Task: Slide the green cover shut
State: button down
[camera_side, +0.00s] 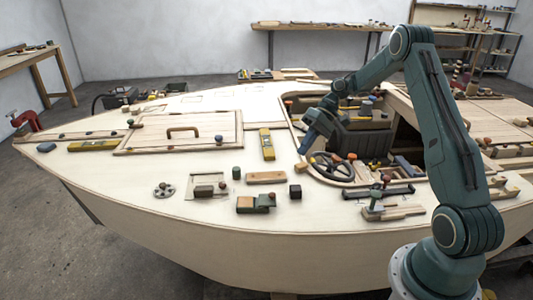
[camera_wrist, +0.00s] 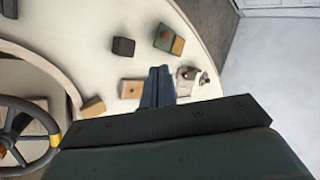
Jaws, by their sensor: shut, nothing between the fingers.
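A small wooden box with a green part (camera_side: 264,201) on its right side sits near the hull's front edge. A small dark red knob shows by the green part. In the wrist view, a block with a green face (camera_wrist: 164,37) and an orange-brown face looks like the same thing. I cannot tell for sure that the green part is the cover, or how far it reaches. My gripper (camera_side: 304,149) is above the deck beside the cockpit opening, behind the box and apart from it. In the wrist view its fingers (camera_wrist: 160,75) are together and empty.
A pale frame with a grey-green panel (camera_side: 207,187), a wooden block (camera_side: 266,178), a black cube (camera_side: 295,192) and a green cylinder (camera_side: 236,172) stand near the box. A steering wheel (camera_side: 331,167) is at the cockpit. Bare deck lies in front of the box.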

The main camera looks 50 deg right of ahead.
aim_at(292, 188)
jog(key=shift+y, duration=0.5)
jog(key=d+f, duration=0.2)
jog(key=f, duration=0.1)
jog(key=shift+s+d+f, duration=0.2)
jog(key=shift+s+f, duration=0.1)
jog(key=shift+s, duration=0.1)
jog(key=x, duration=0.9)
jog(key=shift+w+a+f, duration=0.1)
jog(key=shift+a+f, duration=0.1)
jog(key=shift+a, duration=0.15)
jog(key=shift+w+a, duration=0.25)
jog(key=shift+a, duration=0.8)
jog(key=shift+w+a, duration=0.2)
jog(key=shift+a, duration=0.75)
